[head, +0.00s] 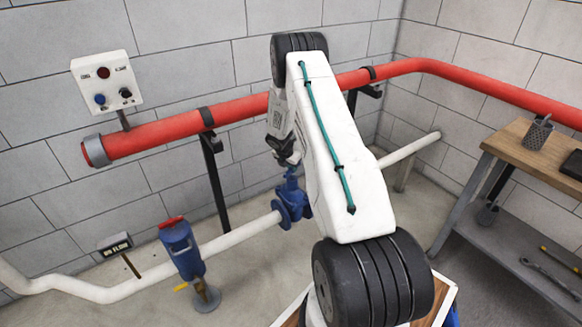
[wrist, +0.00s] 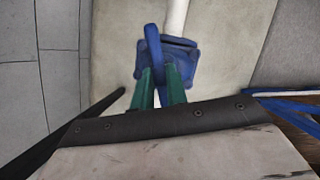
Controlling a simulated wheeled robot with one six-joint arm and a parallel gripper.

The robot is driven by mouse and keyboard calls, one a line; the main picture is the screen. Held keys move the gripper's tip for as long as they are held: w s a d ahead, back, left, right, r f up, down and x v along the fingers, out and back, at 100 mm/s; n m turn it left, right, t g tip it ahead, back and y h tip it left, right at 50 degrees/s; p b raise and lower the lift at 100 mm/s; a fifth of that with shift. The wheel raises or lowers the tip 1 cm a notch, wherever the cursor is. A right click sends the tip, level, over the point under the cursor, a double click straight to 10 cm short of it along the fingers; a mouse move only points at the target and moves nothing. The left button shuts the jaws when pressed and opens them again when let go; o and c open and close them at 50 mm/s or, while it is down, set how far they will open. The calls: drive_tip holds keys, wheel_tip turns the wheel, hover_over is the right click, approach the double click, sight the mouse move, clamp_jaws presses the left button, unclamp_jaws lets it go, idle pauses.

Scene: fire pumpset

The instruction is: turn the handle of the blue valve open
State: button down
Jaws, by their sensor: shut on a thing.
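The blue valve (head: 292,203) sits on the white floor pipe, left of my arm. In the wrist view, its blue body (wrist: 182,62) lies just beyond my fingertips. Its blue handle (wrist: 152,45) is a narrow bar that runs down between my two green fingers. My gripper (wrist: 160,90) is shut on this handle. In the head view, my gripper (head: 284,158) points down at the top of the valve, and my arm hides part of it. The part of the handle between the fingers is hidden.
A blue fitting with a red top (head: 180,248) stands left of the valve. A red pipe (head: 235,108) runs along the wall behind my arm, above a black support post (head: 215,180). A control box (head: 106,82) hangs at left. A workbench (head: 500,150) stands right.

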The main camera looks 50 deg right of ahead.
drive_tip(key=n+t, duration=0.1)
drive_tip(key=n, duration=0.2)
drive_tip(key=shift+s+n+y, duration=0.15)
drive_tip(key=shift+n+y, duration=0.15)
drive_tip(key=shift+d+n+t, duration=0.1)
drive_tip(key=shift+n+t, duration=0.5)
drive_tip(key=shift+n, duration=0.7)
drive_tip(key=shift+n+y, duration=0.4)
drive_tip(key=shift+n, duration=0.1)
drive_tip(key=c, duration=1.4)
unclamp_jaws()
drive_tip(key=shift+r, duration=0.15)
drive_tip(key=v, duration=0.7)
drive_tip(key=shift+s+r, duration=0.15)
drive_tip(key=shift+r, duration=0.05)
drive_tip(key=shift+r, duration=0.1)
